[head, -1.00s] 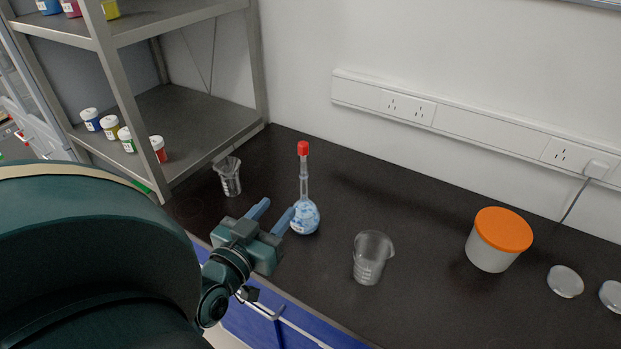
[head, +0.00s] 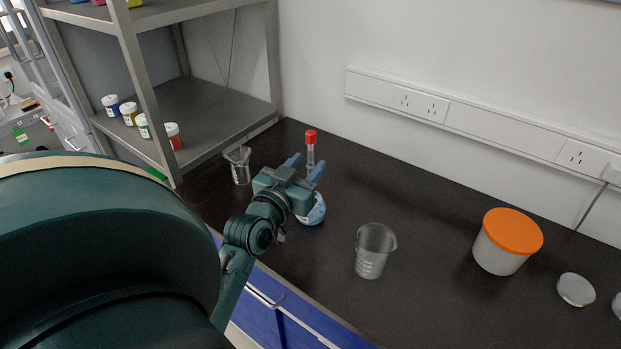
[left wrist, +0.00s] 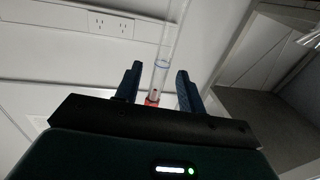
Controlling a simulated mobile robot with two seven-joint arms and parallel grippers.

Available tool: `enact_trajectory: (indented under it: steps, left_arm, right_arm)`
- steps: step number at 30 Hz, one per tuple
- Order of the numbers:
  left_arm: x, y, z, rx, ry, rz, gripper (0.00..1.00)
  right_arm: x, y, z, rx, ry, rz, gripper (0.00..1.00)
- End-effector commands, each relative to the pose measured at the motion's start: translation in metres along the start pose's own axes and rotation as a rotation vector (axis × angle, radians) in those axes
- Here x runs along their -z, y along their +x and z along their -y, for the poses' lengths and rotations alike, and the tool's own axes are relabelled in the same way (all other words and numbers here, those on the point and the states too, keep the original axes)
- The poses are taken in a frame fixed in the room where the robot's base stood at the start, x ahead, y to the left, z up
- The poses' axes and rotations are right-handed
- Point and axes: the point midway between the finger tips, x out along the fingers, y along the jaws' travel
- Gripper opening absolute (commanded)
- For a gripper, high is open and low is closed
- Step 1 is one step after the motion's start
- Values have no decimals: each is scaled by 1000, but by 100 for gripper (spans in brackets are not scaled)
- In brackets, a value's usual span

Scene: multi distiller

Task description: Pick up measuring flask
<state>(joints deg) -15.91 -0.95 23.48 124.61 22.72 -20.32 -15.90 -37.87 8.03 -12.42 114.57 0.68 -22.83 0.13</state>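The measuring flask (head: 316,211) stands upright on the dark bench, with a red cap, a narrow clear neck and a round blue-white body. My left gripper (head: 305,164) is in front of it at neck height, covering part of the neck and body. Its two blue fingers are apart. In the left wrist view, the flask's neck (left wrist: 160,76) shows in the gap between the open fingers of the left gripper (left wrist: 160,68), touching neither visibly. How deep the neck sits between them is unclear. My right gripper is not in view.
A small glass beaker (head: 240,166) stands left of the flask, near a metal shelf (head: 205,110) with small bottles. A larger empty beaker (head: 372,252) stands to the right. Farther right are an orange-lidded tub (head: 500,252) and glass dishes (head: 576,290). Bench between beaker and tub is clear.

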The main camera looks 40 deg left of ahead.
Motion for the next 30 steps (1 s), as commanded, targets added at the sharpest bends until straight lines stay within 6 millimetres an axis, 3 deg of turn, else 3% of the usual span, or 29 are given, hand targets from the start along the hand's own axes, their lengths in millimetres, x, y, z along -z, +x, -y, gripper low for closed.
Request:
enact_trajectory:
  steps: [6,14,27,30]
  left_arm:
    - [-2,24,1,0,0,-2,39]
    - [-2,25,1,0,1,1,39]
    - [-2,25,1,0,1,0,4]
    - [-2,25,1,0,1,0,0]
  right_arm:
    - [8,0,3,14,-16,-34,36]
    - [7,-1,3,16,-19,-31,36]
    - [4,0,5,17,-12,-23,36]
    - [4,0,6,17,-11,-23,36]
